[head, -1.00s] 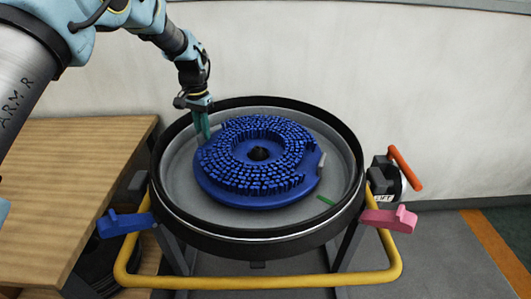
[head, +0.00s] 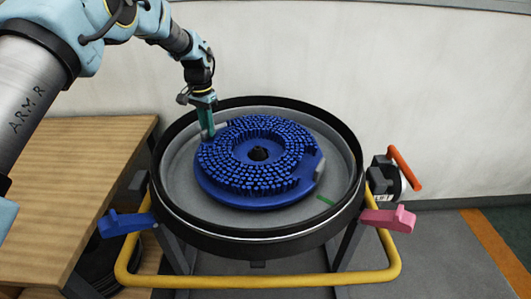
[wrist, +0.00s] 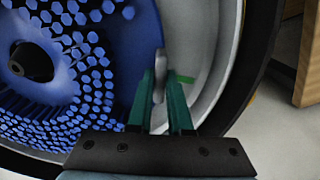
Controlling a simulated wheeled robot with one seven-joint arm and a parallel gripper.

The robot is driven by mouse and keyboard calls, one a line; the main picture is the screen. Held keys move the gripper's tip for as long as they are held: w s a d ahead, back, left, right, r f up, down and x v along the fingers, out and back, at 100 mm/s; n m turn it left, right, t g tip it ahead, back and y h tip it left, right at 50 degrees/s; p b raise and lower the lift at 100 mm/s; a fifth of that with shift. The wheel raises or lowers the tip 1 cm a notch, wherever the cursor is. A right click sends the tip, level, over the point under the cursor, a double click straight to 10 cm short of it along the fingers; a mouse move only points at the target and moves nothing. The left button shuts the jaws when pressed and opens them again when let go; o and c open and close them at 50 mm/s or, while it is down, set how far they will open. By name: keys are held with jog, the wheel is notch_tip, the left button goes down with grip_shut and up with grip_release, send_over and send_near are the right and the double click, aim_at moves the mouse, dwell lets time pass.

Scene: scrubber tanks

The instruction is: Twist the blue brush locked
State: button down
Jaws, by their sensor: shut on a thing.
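The blue brush (head: 245,194), a round disc with blue bristles and a dark hub (head: 258,153), lies bristles up in the round grey pan. My gripper (head: 208,133) points down at the brush's far left rim. In the wrist view my gripper (wrist: 163,92) is shut on a grey tab (wrist: 159,68) at the brush's edge, with a teal finger on each side. A second grey tab (head: 320,168) shows on the brush's right rim. A green mark (head: 326,200) lies on the pan floor at lower right; a green mark (wrist: 185,78) also shows beside my fingers in the wrist view.
The pan's black rim (head: 352,150) stands around the brush. A blue lever (head: 125,223) is at left, a pink lever (head: 390,218) and orange handle (head: 405,168) at right. A yellow bar (head: 260,283) runs in front. A wooden table (head: 75,180) stands left.

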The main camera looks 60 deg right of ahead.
jog(key=shift+d+m, duration=0.3)
jog(key=shift+d, duration=0.2)
jog(key=shift+w, duration=0.1)
jog(key=shift+d, duration=0.35)
jog(key=c, duration=0.8)
grip_release()
jog(key=shift+d+m, duration=0.1)
jog(key=shift+m, duration=0.2)
jog(key=shift+o, duration=0.2)
jog(key=shift+f, duration=0.15)
notch_tip(320, 180, up, 11)
jog(key=b, duration=0.2)
